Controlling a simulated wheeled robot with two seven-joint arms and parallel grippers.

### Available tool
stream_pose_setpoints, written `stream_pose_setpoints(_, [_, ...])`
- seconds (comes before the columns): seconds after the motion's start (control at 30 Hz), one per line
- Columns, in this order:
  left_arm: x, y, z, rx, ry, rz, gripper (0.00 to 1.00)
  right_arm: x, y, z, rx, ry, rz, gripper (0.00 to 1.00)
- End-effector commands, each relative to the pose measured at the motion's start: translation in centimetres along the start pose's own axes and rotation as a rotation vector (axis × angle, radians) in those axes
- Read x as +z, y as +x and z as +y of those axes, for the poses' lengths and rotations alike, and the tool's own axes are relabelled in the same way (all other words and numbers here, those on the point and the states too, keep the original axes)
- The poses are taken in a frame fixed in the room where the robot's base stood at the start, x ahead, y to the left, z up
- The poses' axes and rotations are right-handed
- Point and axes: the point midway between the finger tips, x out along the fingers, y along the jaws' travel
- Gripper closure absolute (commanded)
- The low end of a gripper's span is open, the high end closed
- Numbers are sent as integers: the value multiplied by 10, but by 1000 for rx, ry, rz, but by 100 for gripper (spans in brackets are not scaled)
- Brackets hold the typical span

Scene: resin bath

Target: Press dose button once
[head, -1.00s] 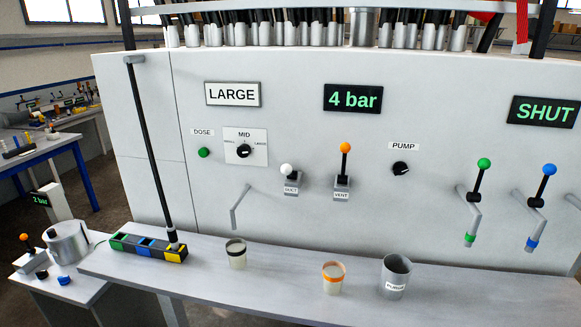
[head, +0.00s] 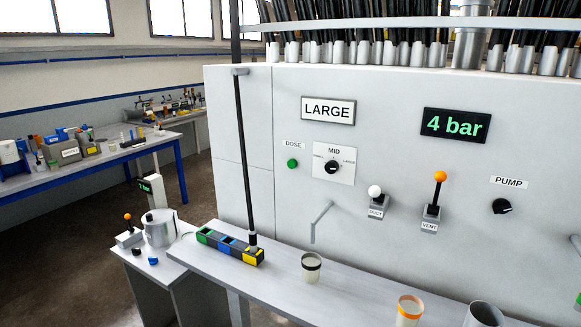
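The green dose button (head: 292,163) is on the white machine panel (head: 400,100), under a small DOSE label (head: 293,144). To its right is the MID selector knob (head: 332,167) on a white plate, with marks for small and large. Above them a sign (head: 328,110) reads LARGE, and a display (head: 456,125) reads 4 bar. Neither of my grippers is in view. Nothing touches or covers the button.
A bench (head: 270,283) runs below the panel. On it stand a dark-banded cup (head: 311,268), an orange-rimmed cup (head: 409,309) and a block of coloured compartments (head: 218,242) with a black pole. A bent spout (head: 320,221) and the duct (head: 375,196) and vent (head: 436,195) levers stick out.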

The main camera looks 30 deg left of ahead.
Motion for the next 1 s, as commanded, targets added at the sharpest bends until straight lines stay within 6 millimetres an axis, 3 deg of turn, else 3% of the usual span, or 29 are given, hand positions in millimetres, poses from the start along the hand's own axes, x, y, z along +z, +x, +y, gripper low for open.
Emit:
stream_pose_setpoints(0.03, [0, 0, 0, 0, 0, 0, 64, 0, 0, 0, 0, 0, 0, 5])
stream_pose_setpoints(0.2, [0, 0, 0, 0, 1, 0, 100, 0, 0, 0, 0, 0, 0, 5])
stream_pose_setpoints(1.0, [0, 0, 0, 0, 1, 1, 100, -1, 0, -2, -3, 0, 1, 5])
